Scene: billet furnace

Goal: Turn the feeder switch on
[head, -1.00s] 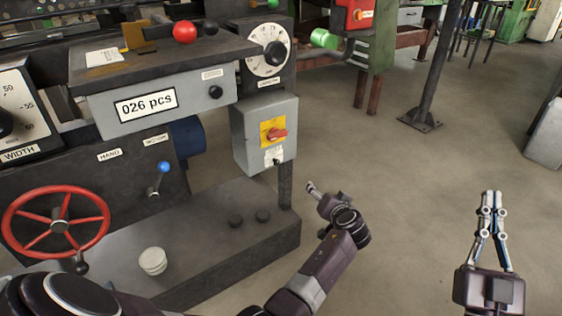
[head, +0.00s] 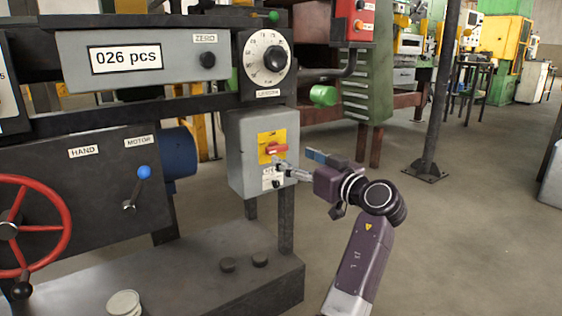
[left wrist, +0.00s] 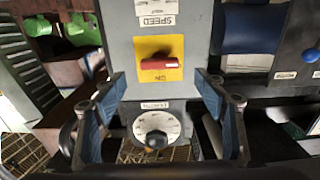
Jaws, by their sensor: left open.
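A red rotary switch handle (head: 276,149) sits on a yellow plate on the front of a grey box (head: 243,160). The handle lies roughly level. In the left wrist view, which looks upside down, the red handle (left wrist: 160,63) lies crosswise on its yellow plate, with an "ON" mark beside it. My left gripper (head: 293,160) is open and empty at the right front of the box, close to the switch. In the left wrist view its two fingers (left wrist: 160,84) stand apart on either side of the box, with the handle beyond their tips. Contact cannot be told. My right gripper is out of view.
A blue-knobbed lever (head: 143,173) and a red handwheel (head: 45,228) are at left. A dark pole (head: 437,110) stands at right over open floor.

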